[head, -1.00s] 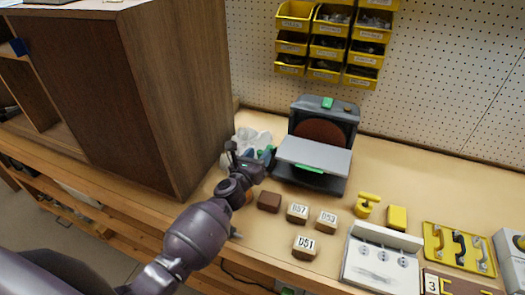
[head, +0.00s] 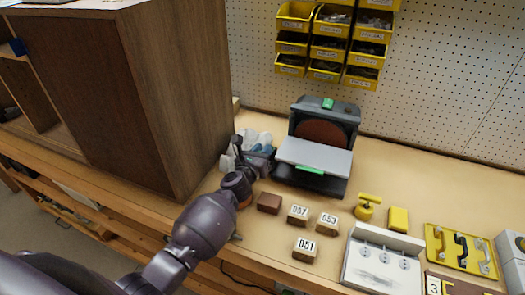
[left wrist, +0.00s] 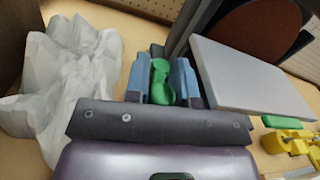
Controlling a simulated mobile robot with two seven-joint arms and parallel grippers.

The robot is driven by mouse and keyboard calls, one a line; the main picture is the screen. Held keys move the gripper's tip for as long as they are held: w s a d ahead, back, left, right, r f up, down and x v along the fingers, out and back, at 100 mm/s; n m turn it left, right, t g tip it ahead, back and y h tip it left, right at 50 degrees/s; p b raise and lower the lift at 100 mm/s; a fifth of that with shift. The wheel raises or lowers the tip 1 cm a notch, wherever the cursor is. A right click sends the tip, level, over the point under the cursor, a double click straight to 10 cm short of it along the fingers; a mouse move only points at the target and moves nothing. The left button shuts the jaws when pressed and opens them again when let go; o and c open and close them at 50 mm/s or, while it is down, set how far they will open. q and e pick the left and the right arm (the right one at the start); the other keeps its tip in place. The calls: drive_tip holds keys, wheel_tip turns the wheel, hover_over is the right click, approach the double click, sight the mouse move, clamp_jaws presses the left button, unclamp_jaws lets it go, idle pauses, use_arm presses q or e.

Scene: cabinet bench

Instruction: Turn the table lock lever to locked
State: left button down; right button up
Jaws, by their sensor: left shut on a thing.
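The disc sander (head: 322,125) stands on the bench with its grey table (head: 314,156) sticking out toward me; the table also shows in the left wrist view (left wrist: 245,78). The green lock lever (left wrist: 160,78) is at the sander's left side, beside the table. My left gripper (left wrist: 162,84) is shut on the lever, with one blue-padded finger on each side of it. In the head view my left gripper (head: 262,156) is at the sander's left side and hides the lever. My right gripper is not in view.
A tall brown cabinet (head: 175,100) stands further left. Numbered wooden blocks (head: 306,246), yellow parts (head: 398,219) and a white socket panel (head: 382,262) lie in front and right.

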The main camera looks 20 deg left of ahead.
use_arm(q)
drive_tip(key=shift+d+f+n+y, duration=0.1)
drive_tip(key=shift+d+n+y, duration=0.1)
drive_tip(key=shift+n+y, duration=0.3)
drive_tip(key=shift+d+n+y+b, duration=0.2)
drive_tip(key=shift+n+y+b, duration=0.3)
drive_tip(key=shift+y, duration=0.4)
drive_tip(key=shift+s+n+y+b, duration=0.1)
drive_tip(key=shift+n+y+b, duration=0.35)
drive_tip(key=shift+y, duration=0.35)
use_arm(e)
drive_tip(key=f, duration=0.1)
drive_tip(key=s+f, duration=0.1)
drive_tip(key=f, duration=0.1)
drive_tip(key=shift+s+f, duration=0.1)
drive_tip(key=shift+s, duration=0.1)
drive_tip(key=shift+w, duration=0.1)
use_arm(q)
drive_tip(key=c, duration=1)
unclamp_jaws()
drive_tip(key=shift+d, duration=0.1)
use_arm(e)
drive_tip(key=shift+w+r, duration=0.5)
use_arm(q)
drive_tip(key=shift+r+m+h, duration=0.2)
drive_tip(key=shift+m+h, duration=0.05)
drive_tip(key=shift+h, duration=0.05)
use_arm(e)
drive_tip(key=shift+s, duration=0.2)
